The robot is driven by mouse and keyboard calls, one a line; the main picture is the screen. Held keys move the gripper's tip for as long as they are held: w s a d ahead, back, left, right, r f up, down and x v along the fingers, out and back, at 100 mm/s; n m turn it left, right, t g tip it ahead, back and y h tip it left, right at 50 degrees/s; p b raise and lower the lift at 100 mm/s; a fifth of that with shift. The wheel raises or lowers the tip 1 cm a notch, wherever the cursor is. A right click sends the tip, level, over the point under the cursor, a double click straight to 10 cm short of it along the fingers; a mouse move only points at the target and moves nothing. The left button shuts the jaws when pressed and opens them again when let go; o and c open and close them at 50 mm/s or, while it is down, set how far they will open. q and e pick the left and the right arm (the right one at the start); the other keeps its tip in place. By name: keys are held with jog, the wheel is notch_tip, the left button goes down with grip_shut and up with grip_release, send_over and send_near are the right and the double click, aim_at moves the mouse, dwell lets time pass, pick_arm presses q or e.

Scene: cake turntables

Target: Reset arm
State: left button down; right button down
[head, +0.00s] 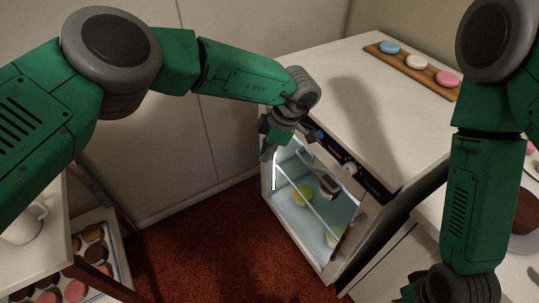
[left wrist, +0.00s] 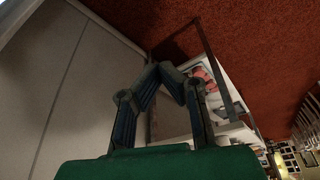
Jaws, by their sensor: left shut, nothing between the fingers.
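My left gripper (head: 268,150) hangs at the upper left edge of the small glass-fronted display case (head: 325,262), pointing down. I cannot tell whether it touches the case. In the left wrist view its fingertips (left wrist: 160,67) meet, with nothing held between them. My green left arm reaches in from the left at the top. My right arm hangs down at the right, and its wrist is at the bottom edge. The right fingers are mostly cut off, so their state does not show.
A wooden board (head: 432,76) with round sweets lies on the white counter (head: 318,62). A white mug (head: 22,226) and a tray of macarons (head: 118,262) are lower left. Red carpet lies between.

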pick_arm(q)
jog(key=w+d+r, duration=0.2)
jog(key=d+r, duration=0.1)
jog(key=r, duration=0.3)
jog(key=s+a+f+m+t+b, duration=0.25)
jog(key=a+f+m+t, duration=0.55)
jog(key=a+f+m, duration=0.5)
jog(key=s+a+f+m+g+h, duration=0.1)
jog(key=s+a, duration=0.4)
jog(key=s, duration=0.6)
jog(key=s+a+f+m+g+h, duration=0.1)
jog(key=s+a+f+m+g, duration=0.2)
jog(key=s, duration=0.8)
jog(key=s+a+f+m+g+h+b, duration=0.1)
jog(key=s+a+f+m+g, duration=0.1)
jog(key=s+a, duration=0.5)
jog(key=s+g, duration=0.1)
jog(key=s, duration=0.3)
jog(key=shift+f+m+h, duration=0.3)
jog(key=shift+f+h, duration=0.1)
pick_arm(e)
jog(key=f, duration=0.4)
jog(key=shift+w+d, duration=0.15)
jog(key=shift+d, duration=0.15)
pick_arm(q)
jog(key=shift+a, duration=0.1)
